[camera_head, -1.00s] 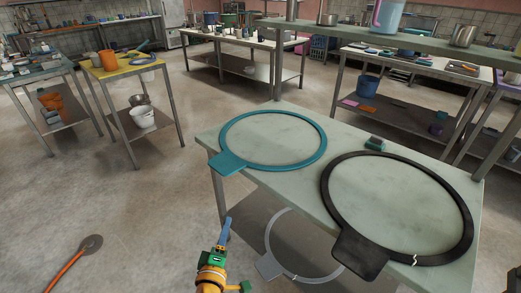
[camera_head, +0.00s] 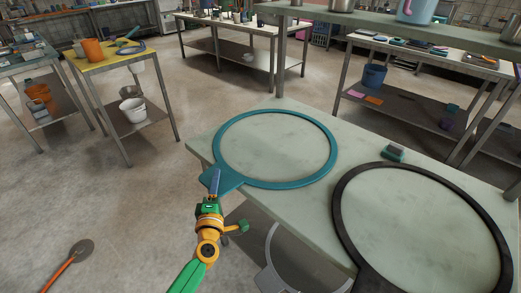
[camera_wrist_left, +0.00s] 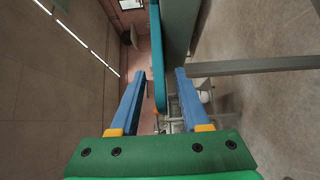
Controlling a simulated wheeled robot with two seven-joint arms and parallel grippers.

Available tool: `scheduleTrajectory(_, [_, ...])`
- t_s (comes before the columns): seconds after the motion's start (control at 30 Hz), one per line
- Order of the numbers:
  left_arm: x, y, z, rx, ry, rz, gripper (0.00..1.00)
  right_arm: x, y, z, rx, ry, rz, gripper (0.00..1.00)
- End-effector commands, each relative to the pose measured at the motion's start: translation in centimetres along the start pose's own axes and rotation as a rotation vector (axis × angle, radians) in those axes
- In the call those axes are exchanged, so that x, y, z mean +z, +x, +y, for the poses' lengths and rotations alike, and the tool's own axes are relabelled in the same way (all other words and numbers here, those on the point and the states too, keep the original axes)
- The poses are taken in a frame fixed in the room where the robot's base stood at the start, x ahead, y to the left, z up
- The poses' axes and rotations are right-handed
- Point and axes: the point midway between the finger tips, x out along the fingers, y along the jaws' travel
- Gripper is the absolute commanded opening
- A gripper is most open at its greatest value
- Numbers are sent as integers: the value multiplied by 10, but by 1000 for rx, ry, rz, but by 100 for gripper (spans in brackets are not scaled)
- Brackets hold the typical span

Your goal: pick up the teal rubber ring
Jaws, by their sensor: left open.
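The teal rubber ring (camera_head: 326,168) lies flat on the pale green table (camera_head: 350,138), with its flat tab (camera_head: 226,180) sticking out over the table's near left edge. In the left wrist view the gripper (camera_wrist_left: 160,74) is open. The teal ring (camera_wrist_left: 157,55) shows there edge-on as a narrow strip, reaching between the two blue fingers with a gap visible on each side. My right gripper is not in view.
A larger black ring (camera_head: 345,225) lies on the same table to the right. A small teal-and-grey block (camera_head: 395,152) sits between and behind the rings. A grey ring (camera_head: 272,270) is on the shelf below. A yellow table (camera_head: 105,60) stands at the left; open floor lies between.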

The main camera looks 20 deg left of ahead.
Motion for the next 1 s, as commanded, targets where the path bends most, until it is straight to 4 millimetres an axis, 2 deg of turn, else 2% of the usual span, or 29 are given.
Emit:
scheduleTrajectory(0.1, [0, 12, -1, -1, -1, -1, 46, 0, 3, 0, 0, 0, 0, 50])
scheduleTrajectory(0.27, [0, 12, -1, -2, -1, -1, 46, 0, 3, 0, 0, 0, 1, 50])
scheduleTrajectory(0.3, [0, 12, -1, -2, 0, -1, 43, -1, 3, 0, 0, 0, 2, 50])
scheduleTrajectory(0.47, [0, 12, -1, -2, 0, -1, 0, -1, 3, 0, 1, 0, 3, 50])
scheduleTrajectory(1.0, [0, 11, -1, -2, 0, 0, 0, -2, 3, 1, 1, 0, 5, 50])
